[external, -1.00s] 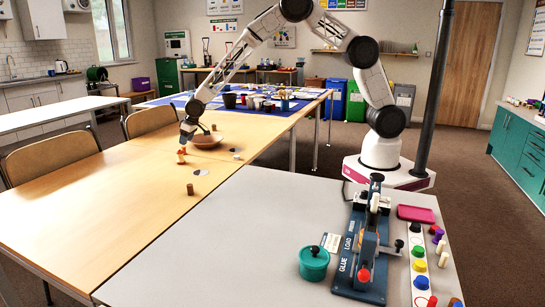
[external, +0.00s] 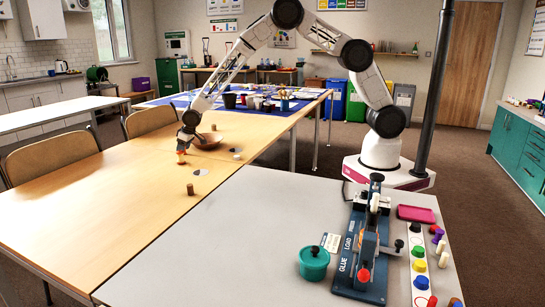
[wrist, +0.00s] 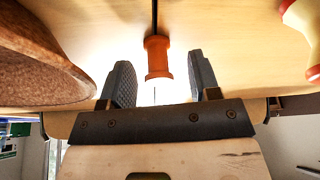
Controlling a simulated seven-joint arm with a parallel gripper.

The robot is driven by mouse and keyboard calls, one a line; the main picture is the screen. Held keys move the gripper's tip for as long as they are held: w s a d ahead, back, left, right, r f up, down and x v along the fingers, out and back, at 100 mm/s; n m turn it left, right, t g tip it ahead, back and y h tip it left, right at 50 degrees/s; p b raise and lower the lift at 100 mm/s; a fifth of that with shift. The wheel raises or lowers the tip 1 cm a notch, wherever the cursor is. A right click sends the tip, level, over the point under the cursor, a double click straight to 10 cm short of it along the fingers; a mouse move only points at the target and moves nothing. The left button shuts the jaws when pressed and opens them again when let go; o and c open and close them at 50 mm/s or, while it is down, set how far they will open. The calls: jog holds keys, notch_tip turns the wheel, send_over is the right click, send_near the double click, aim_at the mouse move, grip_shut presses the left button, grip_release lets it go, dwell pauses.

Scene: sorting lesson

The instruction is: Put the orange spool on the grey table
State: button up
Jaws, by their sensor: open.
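The orange spool (wrist: 157,58) shows in the wrist view between the two dark fingers of my gripper (wrist: 160,85), with a gap on each side. My gripper (external: 184,145) is open and low over the wooden table (external: 110,205). In the external view the spool is small and partly hidden at my fingertips, so I cannot tell whether they touch it. The grey table (external: 215,245) is in the foreground, to the right of the wooden table.
A brown bowl (external: 210,142) stands close to the right of my gripper. A brown cylinder (external: 190,189) stands nearer the camera. The grey table holds a blue press (external: 345,265), a green pot (external: 313,265) and a pink tray (external: 416,214); its left part is bare.

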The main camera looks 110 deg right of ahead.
dwell(0.5)
grip_shut()
jog(key=shift+r, duration=0.15)
jog(key=shift+r, duration=0.9)
jog(key=shift+v, duration=0.8)
jog(key=s+a, duration=0.2)
jog(key=s, duration=0.2)
jog(key=s+a+r, duration=0.1)
jog(key=s+a, duration=0.1)
jog(key=s, duration=0.3)
jog(key=s+a, duration=0.2)
jog(key=s, duration=0.3)
jog(key=shift+a+r, duration=0.15)
jog(key=shift+r, duration=0.05)
